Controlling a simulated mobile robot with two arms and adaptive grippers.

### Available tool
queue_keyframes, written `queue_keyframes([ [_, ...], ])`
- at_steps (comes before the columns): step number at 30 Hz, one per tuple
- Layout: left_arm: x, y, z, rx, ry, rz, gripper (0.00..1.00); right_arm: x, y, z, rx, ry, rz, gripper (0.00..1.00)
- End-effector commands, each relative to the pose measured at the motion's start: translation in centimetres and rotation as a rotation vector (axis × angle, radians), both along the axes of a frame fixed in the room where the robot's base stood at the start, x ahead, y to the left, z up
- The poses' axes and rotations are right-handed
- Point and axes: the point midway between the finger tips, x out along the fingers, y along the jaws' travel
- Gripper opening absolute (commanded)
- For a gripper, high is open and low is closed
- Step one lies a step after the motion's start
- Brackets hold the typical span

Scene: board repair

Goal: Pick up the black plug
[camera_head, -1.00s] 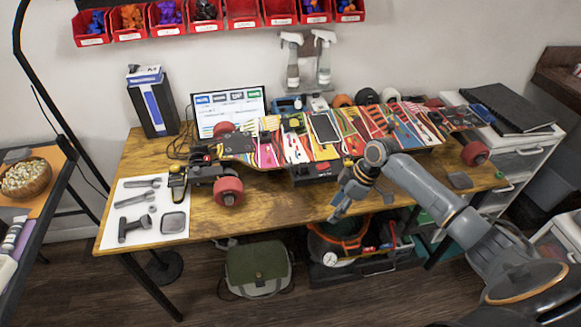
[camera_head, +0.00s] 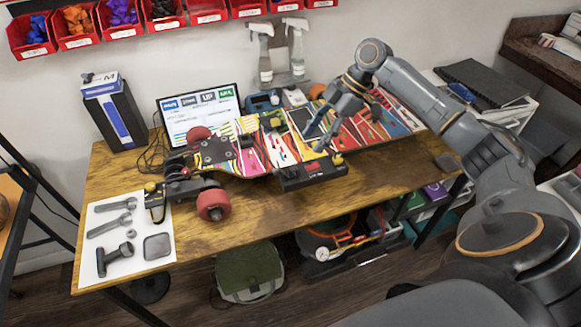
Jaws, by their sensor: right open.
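I cannot make out the black plug with certainty. A long, colourful electric skateboard (camera_head: 252,160) lies upside down on the wooden workbench. A black box with small red lights (camera_head: 312,173) sits at its front edge, with a small dark and yellowish part (camera_head: 338,159) at the box's right end. My right gripper (camera_head: 314,140) is open and points down over the middle of the board, just behind that box. It appears empty, and its fingers hide part of the board's pattern. My left gripper is out of view.
Red wheels (camera_head: 213,205) stick out at the board's left end. A white sheet with tools (camera_head: 125,240) lies front left. A laptop (camera_head: 200,112), a black box (camera_head: 115,117) and spray bottles (camera_head: 295,50) stand behind.

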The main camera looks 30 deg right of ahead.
Motion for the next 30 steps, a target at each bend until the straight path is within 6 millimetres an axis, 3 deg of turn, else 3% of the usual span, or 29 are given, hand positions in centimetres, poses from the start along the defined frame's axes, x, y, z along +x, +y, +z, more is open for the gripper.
queue_keyframes([
  [3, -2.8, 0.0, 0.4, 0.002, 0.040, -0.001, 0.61, 0.2, 1.4, -1.9, 0.002, 0.002, 0.002, 0.49],
  [7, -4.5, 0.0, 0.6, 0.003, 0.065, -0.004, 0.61, 0.6, 2.2, -3.4, 0.000, 0.001, -0.001, 0.49],
  [11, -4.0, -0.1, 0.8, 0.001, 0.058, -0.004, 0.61, 0.6, 2.7, -4.1, 0.001, 0.000, -0.001, 0.49],
  [19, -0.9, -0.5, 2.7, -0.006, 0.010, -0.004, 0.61, 1.2, 4.4, -7.1, 0.003, 0.002, -0.002, 0.49],
  [24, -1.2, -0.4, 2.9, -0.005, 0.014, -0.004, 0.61, 1.4, 5.1, -8.5, 0.000, 0.000, -0.002, 0.49],
  [30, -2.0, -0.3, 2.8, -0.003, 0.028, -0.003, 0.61, 1.4, 5.1, -8.6, 0.000, 0.000, -0.001, 0.49],
])
